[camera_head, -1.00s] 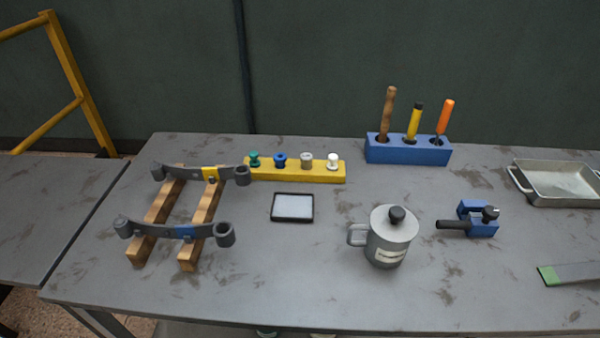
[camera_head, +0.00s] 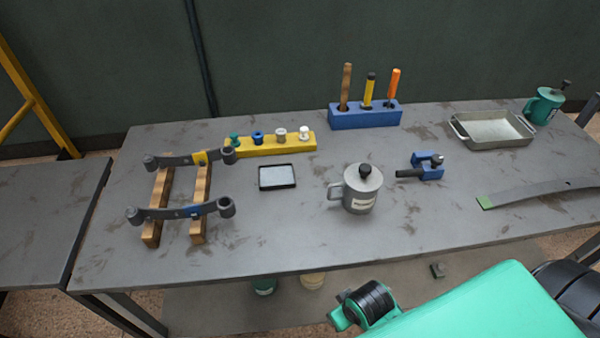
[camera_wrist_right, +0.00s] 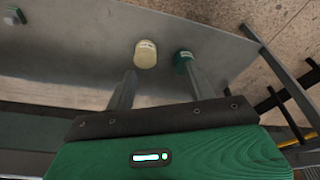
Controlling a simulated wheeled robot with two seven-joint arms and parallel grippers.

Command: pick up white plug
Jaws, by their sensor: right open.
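The white plug (camera_head: 304,132) stands upright at the right end of the yellow block (camera_head: 270,146). A grey-beige plug (camera_head: 280,135), a blue plug (camera_head: 257,137) and a green plug (camera_head: 235,139) stand to its left on the same block. My right gripper (camera_wrist_right: 160,86) is open and empty in the right wrist view, pointing at the lower shelf, away from the white plug. In the head view only part of my green right arm shows at the bottom right. My left gripper is out of view.
Left of the block are two leaf springs (camera_head: 180,210) on wooden bars. A lidded mug (camera_head: 362,190), a dark-framed tablet (camera_head: 277,177), a blue clamp (camera_head: 427,166) and a tool holder (camera_head: 365,116) surround open tabletop. Cream (camera_wrist_right: 146,54) and green (camera_wrist_right: 183,60) containers stand on the lower shelf.

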